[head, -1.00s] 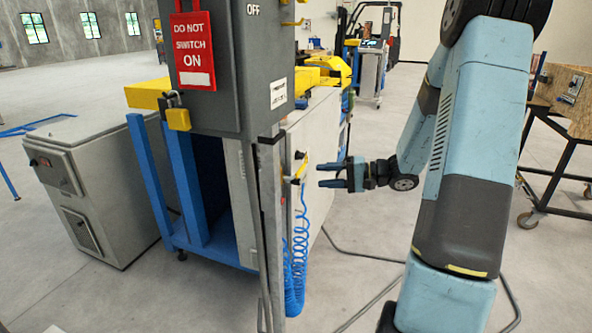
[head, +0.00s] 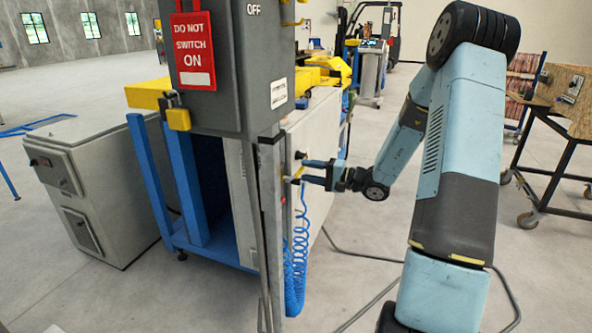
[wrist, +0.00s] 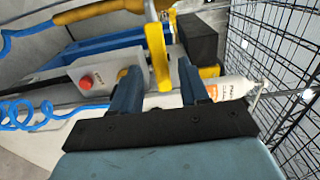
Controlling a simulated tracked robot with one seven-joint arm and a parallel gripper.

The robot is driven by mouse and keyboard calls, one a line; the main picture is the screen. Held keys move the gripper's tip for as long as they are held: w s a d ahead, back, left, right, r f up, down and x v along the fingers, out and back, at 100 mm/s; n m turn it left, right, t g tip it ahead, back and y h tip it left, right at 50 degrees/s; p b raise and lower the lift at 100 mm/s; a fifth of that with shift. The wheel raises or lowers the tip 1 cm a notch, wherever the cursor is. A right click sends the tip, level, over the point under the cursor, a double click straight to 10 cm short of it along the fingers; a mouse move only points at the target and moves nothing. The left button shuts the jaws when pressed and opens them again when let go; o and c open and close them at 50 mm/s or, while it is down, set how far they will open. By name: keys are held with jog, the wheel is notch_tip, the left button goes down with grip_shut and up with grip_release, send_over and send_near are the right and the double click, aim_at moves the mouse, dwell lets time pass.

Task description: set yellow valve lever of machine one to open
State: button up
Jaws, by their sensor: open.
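The yellow valve lever (head: 299,172) is on the side of the machine, above a coiled blue hose. In the wrist view the yellow lever (wrist: 158,55) hangs down with its lower end between my two blue fingers. My gripper (head: 308,173) is open around it, with a gap on both sides of the lever in the wrist view (wrist: 158,85). In the head view the fingers partly hide the lever. I cannot tell whether either finger touches it.
A grey cabinet (head: 233,60) with a red sign (head: 194,50) and a yellow padlock (head: 178,119) stands left of the lever. The coiled blue hose (head: 294,270) hangs below. A wire mesh (wrist: 280,50) is at the right in the wrist view.

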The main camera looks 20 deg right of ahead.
aim_at(303, 170)
jog(key=shift+x, duration=2.45)
jog(key=shift+d, duration=0.1)
jog(key=shift+c, duration=0.2)
grip_shut()
jog(key=shift+f, duration=0.1)
